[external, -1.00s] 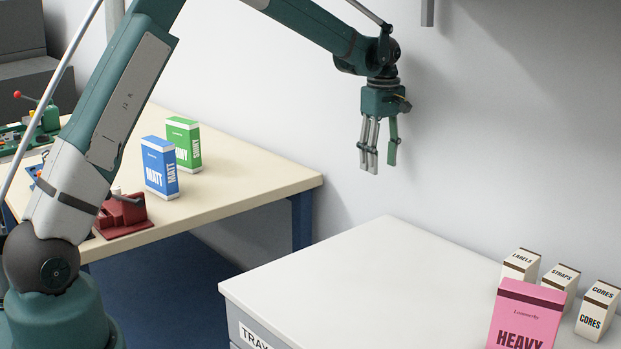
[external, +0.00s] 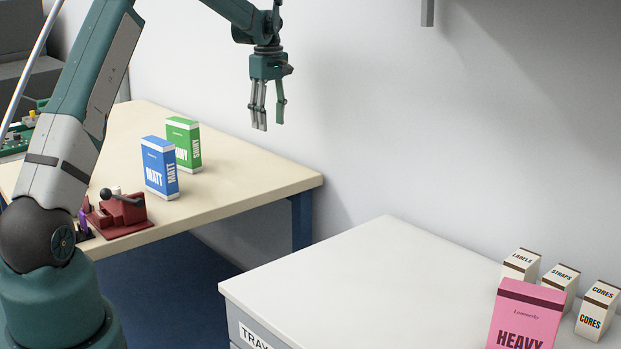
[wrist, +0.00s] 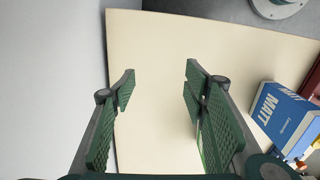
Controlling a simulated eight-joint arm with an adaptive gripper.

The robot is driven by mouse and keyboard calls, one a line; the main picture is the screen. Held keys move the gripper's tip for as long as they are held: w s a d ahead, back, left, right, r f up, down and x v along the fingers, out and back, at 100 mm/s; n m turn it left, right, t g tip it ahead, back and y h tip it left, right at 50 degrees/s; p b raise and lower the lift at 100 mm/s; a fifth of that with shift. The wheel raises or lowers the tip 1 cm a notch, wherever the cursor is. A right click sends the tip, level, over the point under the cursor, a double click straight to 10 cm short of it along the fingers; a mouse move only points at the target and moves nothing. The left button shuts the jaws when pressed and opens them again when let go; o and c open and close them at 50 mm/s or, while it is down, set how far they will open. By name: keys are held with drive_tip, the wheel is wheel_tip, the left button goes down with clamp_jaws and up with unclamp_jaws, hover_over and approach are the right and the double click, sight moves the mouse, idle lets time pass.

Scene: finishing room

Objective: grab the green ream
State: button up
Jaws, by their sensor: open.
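The green ream (external: 183,140), with white bands, stands upright on the cream table, partly hidden behind the blue ream (external: 158,168) marked MATT. My gripper (external: 269,118) hangs open and empty, pointing down, to the right of the green ream and higher in the external view. In the wrist view my gripper (wrist: 160,90) has its fingers spread over bare tabletop. The blue ream (wrist: 283,115) lies to their right there. A bright green sliver shows beside the right finger; most of whatever it belongs to is hidden, so I cannot be sure it is the green ream.
A dark red punch-like device (external: 122,214) stands at the front edge of the cream table (external: 240,183). A white-topped cabinet (external: 370,275) at the right holds a pink HEAVY ream (external: 525,315) and small boxes (external: 597,310). The cream table's right end is clear.

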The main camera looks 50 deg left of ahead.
drive_tip(key=s+a+r+p, duration=0.1)
drive_tip(key=s+a, duration=0.2)
drive_tip(key=a, duration=0.3)
drive_tip(key=s+a+r+n+p, duration=0.1)
drive_tip(key=s+a, duration=0.2)
drive_tip(key=a, duration=0.3)
drive_tip(key=s+a+p, duration=0.1)
drive_tip(key=s+a, duration=0.2)
drive_tip(key=a, duration=0.3)
drive_tip(key=n+p, duration=0.1)
drive_tip(key=p, duration=0.2)
approach(183, 120)
drive_tip(key=a+f, duration=0.4)
drive_tip(key=a, duration=0.1)
drive_tip(key=shift+s+f, duration=0.2)
drive_tip(key=shift+f, duration=0.15)
drive_tip(key=shift+m, duration=0.3)
drive_tip(key=d+f, duration=0.4)
drive_tip(key=shift+w+f+p, duration=0.1)
drive_tip(key=shift+f+p, duration=0.1)
drive_tip(key=shift+p, duration=0.1)
drive_tip(key=shift+w+d+f, duration=0.15)
drive_tip(key=shift+d+f, duration=0.35)
drive_tip(key=shift+f, duration=1.3)
